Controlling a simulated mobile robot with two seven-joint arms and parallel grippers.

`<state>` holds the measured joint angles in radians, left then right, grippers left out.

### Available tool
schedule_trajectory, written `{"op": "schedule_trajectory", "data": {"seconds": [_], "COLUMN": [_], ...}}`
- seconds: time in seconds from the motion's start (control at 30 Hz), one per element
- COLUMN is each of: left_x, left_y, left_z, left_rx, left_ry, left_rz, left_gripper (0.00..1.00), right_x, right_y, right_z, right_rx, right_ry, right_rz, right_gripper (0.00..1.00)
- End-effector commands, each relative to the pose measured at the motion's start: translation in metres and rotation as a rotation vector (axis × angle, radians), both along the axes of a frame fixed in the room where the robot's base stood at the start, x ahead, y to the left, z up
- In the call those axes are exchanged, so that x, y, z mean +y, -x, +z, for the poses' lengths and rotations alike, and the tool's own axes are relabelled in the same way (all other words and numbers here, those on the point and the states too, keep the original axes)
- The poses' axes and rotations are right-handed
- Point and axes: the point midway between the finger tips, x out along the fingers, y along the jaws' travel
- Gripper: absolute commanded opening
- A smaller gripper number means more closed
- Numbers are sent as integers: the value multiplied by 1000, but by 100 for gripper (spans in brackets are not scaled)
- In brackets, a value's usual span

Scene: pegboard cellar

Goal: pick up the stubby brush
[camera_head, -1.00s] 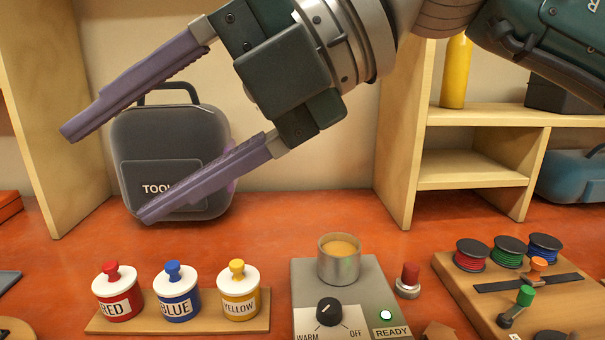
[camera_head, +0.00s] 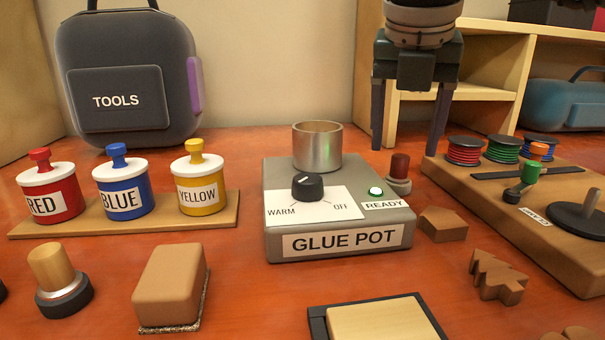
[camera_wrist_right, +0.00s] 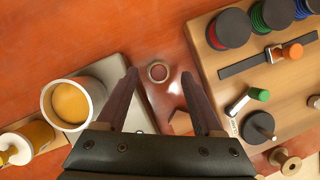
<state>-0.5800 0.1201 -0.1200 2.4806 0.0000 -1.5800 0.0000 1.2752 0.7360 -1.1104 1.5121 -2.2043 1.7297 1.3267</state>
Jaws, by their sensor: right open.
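A stubby piece with a wooden handle, silver band and dark base (camera_head: 62,277) stands at the front left. I cannot tell for sure which of these is the stubby brush. My right gripper (camera_head: 408,148) points down, open and empty, its fingers spread about the red-topped piece's position. My left gripper is out of view.
The glue pot (camera_head: 340,242) is close left of the right gripper. A board with wire spools (camera_head: 520,215) is close right.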

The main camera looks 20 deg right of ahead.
Motion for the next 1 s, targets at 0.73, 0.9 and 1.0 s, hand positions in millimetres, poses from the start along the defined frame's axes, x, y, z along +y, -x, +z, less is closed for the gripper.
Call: {"op": "schedule_trajectory", "data": {"seconds": [0.73, 0.9, 1.0], "left_x": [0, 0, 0], "left_y": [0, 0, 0], "left_z": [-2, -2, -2], "left_rx": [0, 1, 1], "left_ry": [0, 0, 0], "left_rz": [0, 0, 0], "left_gripper": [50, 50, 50], "right_x": [-6, -6, -6], "right_y": [-8, -8, -8], "right_z": [-39, -39, -39], "right_rx": [2, 1, 0], "right_ry": [-1, 0, -1], "right_rz": [3, 3, 4], "right_gripper": [44, 25, 14]}}
